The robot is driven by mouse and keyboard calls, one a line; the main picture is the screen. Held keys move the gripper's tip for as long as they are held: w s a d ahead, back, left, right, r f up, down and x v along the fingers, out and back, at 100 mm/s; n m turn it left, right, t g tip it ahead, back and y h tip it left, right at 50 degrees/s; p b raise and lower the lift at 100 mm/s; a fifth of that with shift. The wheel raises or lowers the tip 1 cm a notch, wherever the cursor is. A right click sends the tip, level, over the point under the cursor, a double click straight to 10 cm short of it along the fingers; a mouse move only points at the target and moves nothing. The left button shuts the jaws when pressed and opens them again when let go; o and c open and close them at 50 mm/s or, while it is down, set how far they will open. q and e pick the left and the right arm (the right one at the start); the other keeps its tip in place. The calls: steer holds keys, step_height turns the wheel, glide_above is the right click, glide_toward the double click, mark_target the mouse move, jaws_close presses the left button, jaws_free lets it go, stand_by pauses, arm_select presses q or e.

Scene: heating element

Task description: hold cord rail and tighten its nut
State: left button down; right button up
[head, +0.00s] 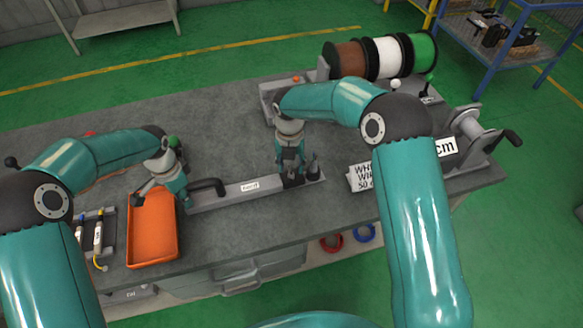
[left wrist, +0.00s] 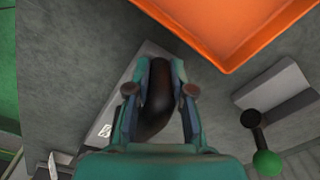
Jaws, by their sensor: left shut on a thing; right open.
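The cord rail (head: 228,193) is a long grey bar with a small white label, lying on the grey workbench. A black curved handle (head: 211,185) stands at its left end. My left gripper (head: 186,203) is at that end. In the left wrist view the left gripper (left wrist: 160,92) is shut on the black handle (left wrist: 157,100), with a finger on each side. My right gripper (head: 291,178) is open and points down over dark blocks near the rail's right end. A dark upright piece (head: 314,167) stands just right of it. The nut cannot be made out; the right gripper covers that area.
An orange tray (head: 152,255) lies left of the rail and also shows in the left wrist view (left wrist: 235,35). Brown, white and green spools (head: 385,57) stand at the back right. A crank winder (head: 470,130) and white signs (head: 361,178) are to the right. The bench's middle back is clear.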

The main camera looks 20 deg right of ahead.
steer(key=shift+f, duration=0.95)
steer(key=shift+c, duration=0.2)
jaws_close()
